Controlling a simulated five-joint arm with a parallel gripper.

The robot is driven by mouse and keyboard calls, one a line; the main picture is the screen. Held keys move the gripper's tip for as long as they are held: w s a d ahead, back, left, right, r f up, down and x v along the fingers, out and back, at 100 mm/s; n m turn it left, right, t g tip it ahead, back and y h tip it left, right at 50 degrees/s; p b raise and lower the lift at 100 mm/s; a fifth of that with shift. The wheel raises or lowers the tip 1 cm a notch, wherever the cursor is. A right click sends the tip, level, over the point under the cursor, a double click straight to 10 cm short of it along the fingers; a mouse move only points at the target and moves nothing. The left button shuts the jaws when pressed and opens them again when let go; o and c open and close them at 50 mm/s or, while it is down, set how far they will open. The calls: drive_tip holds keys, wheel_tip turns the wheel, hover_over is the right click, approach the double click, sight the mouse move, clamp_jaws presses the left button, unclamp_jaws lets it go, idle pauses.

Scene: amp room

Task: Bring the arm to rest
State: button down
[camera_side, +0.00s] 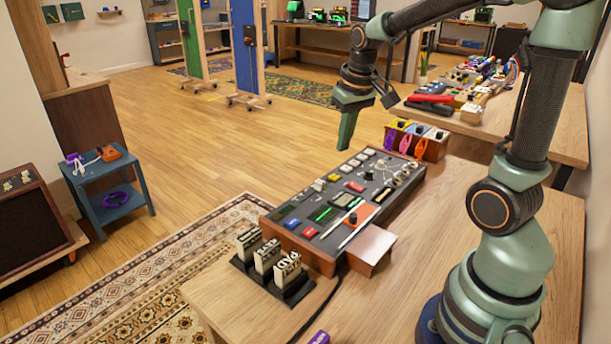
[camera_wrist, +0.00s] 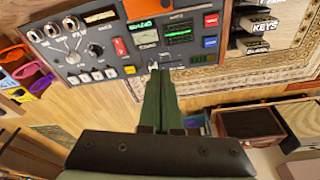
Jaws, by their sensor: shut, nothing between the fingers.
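My gripper (camera_side: 347,125) hangs in the air above the far edge of the control panel (camera_side: 317,247), pointing down, in the side view. Its green fingers are together with nothing between them. In the wrist view my gripper (camera_wrist: 153,72) shows as closed green fingers in the lower middle, with the control panel (camera_wrist: 75,75) beyond the tips. My arm reaches over from the base at the right of the table. The gripper appears apart from the panel and touches nothing that I can see.
The panel, with knobs, buttons and small screens, sits on the wooden table (camera_side: 400,290). A rack of labelled blocks (camera_side: 270,262) stands at its near left. A box with coloured loops (camera_side: 425,146) stands behind it. A blue side table (camera_side: 105,185) stands left. Open floor lies beyond.

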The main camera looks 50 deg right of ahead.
drive_tip(key=s+a+r+n+t, duration=0.3)
drive_tip(key=s+a, duration=0.4)
drive_tip(key=a, duration=0.4)
drive_tip(key=shift+a+r+y, duration=0.25)
drive_tip(key=shift+a+y, duration=0.15)
drive_tip(key=shift+s, duration=0.1)
